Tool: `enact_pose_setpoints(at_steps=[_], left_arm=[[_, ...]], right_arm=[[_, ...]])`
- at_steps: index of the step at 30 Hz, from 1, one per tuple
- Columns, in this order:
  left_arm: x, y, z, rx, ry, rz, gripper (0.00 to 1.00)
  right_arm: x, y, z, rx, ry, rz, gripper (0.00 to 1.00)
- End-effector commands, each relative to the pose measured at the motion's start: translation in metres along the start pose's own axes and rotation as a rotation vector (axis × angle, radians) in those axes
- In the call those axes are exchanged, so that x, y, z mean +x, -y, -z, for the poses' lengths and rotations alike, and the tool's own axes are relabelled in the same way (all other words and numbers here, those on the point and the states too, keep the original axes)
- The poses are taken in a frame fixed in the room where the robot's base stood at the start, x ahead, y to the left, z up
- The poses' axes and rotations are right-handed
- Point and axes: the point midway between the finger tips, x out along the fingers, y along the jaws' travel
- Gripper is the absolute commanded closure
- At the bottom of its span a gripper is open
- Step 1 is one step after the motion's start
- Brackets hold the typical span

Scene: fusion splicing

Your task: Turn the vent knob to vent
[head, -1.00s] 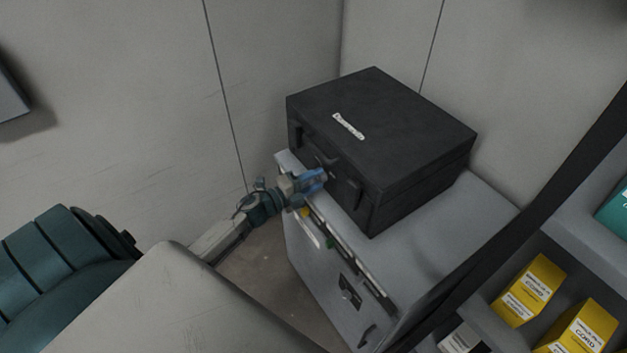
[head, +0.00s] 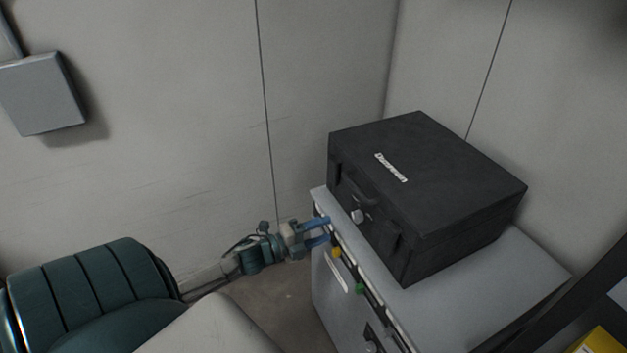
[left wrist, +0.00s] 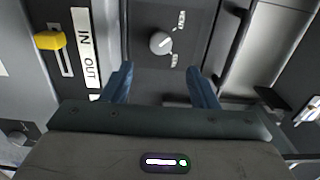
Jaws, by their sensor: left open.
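A round grey knob (left wrist: 160,43) with a pale pointer mark sits on a dark panel in the left wrist view. Its mark points up and right, and two small labels (left wrist: 174,60) stand beside it, too small to read surely. My left gripper (left wrist: 162,82) is open, with its blue fingers apart on either side below the knob; I see no contact. In the head view the left gripper (head: 324,230) is at the upper front edge of the grey cabinet (head: 480,290), and I cannot make out the vent knob there. My right gripper is not in view.
A yellow lever (left wrist: 50,40) in a slot stands beside an IN/OUT strip (left wrist: 86,48). A black case (head: 430,180) rests on the cabinet, close above the gripper. Yellow (head: 337,253) and green (head: 361,288) parts show on the cabinet front. Walls stand behind.

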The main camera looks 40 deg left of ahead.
Motion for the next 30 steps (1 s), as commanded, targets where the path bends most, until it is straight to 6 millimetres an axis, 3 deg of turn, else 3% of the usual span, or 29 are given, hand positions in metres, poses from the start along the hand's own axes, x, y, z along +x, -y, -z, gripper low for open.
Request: enact_pose_setpoints(at_steps=[9,27,30], left_arm=[[-0.019,0.001,0.0,0.0,0.001,-0.001,0.46],[-0.02,0.001,0.0,-0.001,0.002,0.0,0.46],[-0.022,-0.009,-0.005,-0.021,0.022,-0.013,0.46]], right_arm=[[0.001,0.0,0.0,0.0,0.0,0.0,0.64],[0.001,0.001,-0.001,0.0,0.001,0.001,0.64],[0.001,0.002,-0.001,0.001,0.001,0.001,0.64]])
